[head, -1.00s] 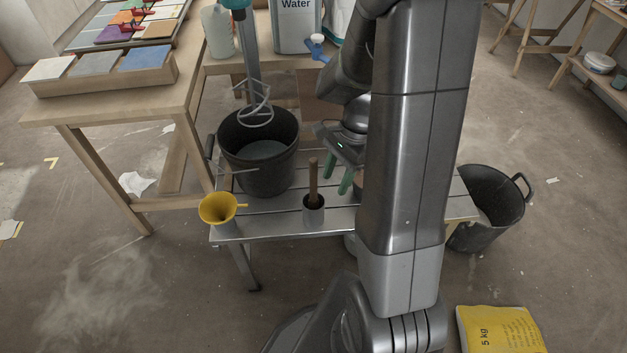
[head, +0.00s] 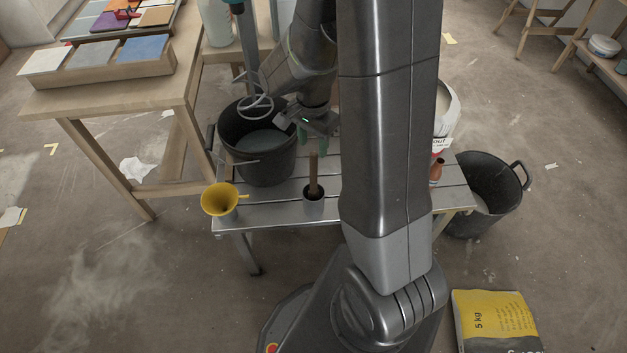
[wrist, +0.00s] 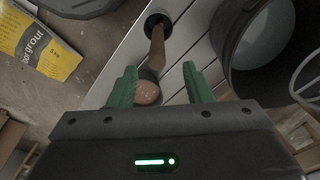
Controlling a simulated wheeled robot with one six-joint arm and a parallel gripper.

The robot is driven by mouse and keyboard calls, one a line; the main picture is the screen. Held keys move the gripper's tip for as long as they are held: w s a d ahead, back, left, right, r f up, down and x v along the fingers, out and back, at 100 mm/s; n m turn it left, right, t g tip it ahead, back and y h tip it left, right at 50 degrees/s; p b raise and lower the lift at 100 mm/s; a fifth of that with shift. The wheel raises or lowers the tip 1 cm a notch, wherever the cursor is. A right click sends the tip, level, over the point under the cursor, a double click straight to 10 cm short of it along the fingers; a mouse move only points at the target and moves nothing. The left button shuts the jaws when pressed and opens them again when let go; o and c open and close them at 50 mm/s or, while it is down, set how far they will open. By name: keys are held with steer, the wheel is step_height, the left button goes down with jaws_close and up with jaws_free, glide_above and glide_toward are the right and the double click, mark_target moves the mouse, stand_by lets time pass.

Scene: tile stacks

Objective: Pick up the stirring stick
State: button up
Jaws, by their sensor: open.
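My gripper (wrist: 159,78) is open, with green fingers on either side of the stick's top end and nothing held. In the head view my gripper (head: 310,145) is above and behind the stick, and its fingers are partly hidden.
A black bucket (head: 225,140) with grey contents stands left of the cup, under a mixer whisk (head: 257,101). A yellow funnel (head: 219,199) is at the bench's left front. A small reddish-brown item (head: 436,170) and white bucket (head: 449,118) are at the right.

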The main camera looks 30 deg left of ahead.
mark_target(314, 164)
step_height(314, 164, down, 8)
steer(key=shift+s+d+f+b, duration=0.1)
steer(key=shift+s+d+b, duration=0.05)
steer(key=shift+b, duration=0.2)
steer(key=shift+c, duration=0.5)
jaws_close()
